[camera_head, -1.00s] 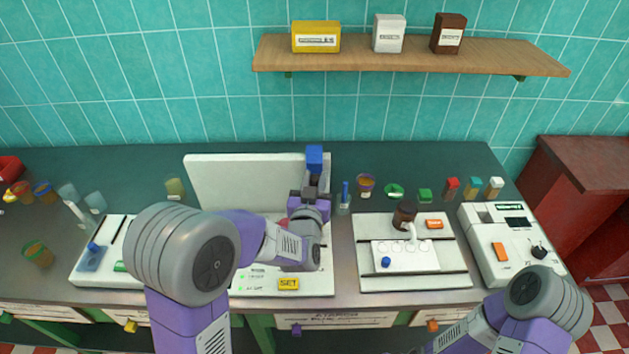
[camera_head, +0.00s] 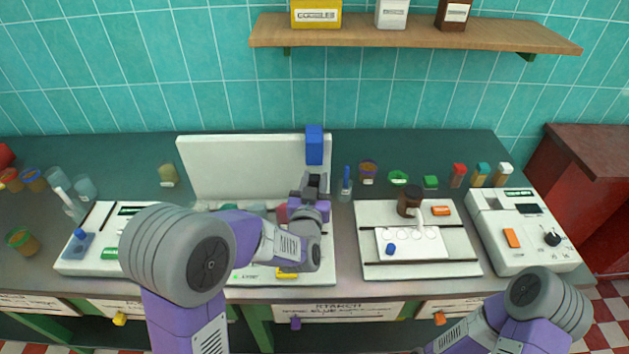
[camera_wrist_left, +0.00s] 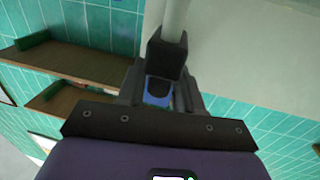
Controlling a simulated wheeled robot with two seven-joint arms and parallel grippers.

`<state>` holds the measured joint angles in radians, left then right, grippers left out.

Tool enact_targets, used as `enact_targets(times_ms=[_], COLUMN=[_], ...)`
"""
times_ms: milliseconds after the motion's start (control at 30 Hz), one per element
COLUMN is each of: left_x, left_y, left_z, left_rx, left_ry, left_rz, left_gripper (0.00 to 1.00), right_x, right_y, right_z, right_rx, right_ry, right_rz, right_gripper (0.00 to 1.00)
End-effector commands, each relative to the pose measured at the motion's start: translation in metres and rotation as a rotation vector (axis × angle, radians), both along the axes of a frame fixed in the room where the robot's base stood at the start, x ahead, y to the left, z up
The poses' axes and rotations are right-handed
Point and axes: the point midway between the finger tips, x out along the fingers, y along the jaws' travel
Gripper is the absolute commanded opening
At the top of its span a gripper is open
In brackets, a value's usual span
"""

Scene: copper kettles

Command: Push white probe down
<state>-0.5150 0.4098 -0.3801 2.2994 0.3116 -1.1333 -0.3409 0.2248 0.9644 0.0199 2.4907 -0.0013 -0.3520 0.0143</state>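The white instrument (camera_head: 250,165) stands mid-counter with an upright back panel. A blue block (camera_head: 314,145) sits at the panel's upper right. My left gripper (camera_head: 313,184) is just below this block, in front of the panel. In the left wrist view, a pale upright cylinder (camera_wrist_left: 175,18), possibly the white probe, rises beyond the dark fingers (camera_wrist_left: 166,58). A blue part (camera_wrist_left: 158,92) shows between the fingers. Whether they grip anything is unclear. My arm hides much of the instrument's base. My right gripper is out of view; only my right arm shows at bottom right.
A yellow button (camera_head: 288,273) is partly hidden by my left arm. A beaker with a blue stick (camera_head: 346,180) stands close right of the gripper. A white tray (camera_head: 375,265) with a brown jar (camera_head: 409,201) is further right. A shelf (camera_head: 400,35) hangs above.

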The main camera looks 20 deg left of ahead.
Motion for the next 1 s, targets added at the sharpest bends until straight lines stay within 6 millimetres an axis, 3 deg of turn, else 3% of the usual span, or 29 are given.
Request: enact_targets(times_ms=[400, 800, 1000], left_x=[-0.005, -0.062, -0.076], left_y=[0.000, -0.009, -0.011], left_z=[-0.004, -0.002, -0.001], left_rx=[0.000, 0.000, 0.001], left_ry=[0.012, 0.004, 0.001], left_rz=[0.000, -0.003, -0.003], left_gripper=[0.48, 0.48, 0.48], right_x=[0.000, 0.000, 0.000], right_y=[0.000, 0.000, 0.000], right_z=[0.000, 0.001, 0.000], right_rx=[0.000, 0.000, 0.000], right_ry=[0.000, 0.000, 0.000], right_rz=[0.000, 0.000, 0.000], right_gripper=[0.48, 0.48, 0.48])
